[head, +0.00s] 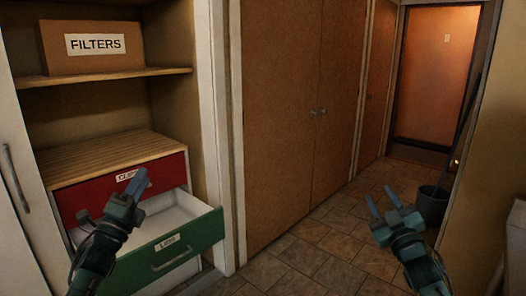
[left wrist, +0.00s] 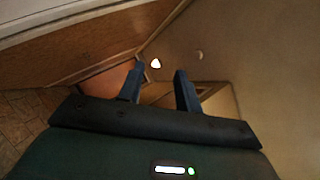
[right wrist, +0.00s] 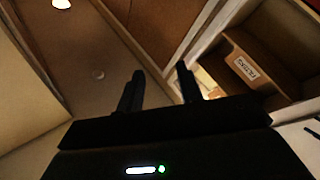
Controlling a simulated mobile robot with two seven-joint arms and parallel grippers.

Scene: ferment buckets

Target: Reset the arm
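My left gripper (head: 138,182) is raised in front of the drawer unit in the head view, its fingers overlapping the red drawer in the picture. In the left wrist view its two fingers (left wrist: 158,80) stand apart with nothing between them. My right gripper (head: 382,198) is in front of the tiled floor at the right of the head view. Its fingers are spread and empty, and the right wrist view (right wrist: 160,80) also shows a gap between them. Both arms are held up and apart, touching nothing that I can see.
The green drawer (head: 205,236) is pulled open; the red drawer (head: 85,196) above it looks shut. A "FILTERS" box (head: 92,62) sits on the shelf (head: 110,77). Closed cupboard doors (head: 275,110) fill the middle. A dark bucket (head: 432,208) stands at right. The tiled floor (head: 300,258) is clear.

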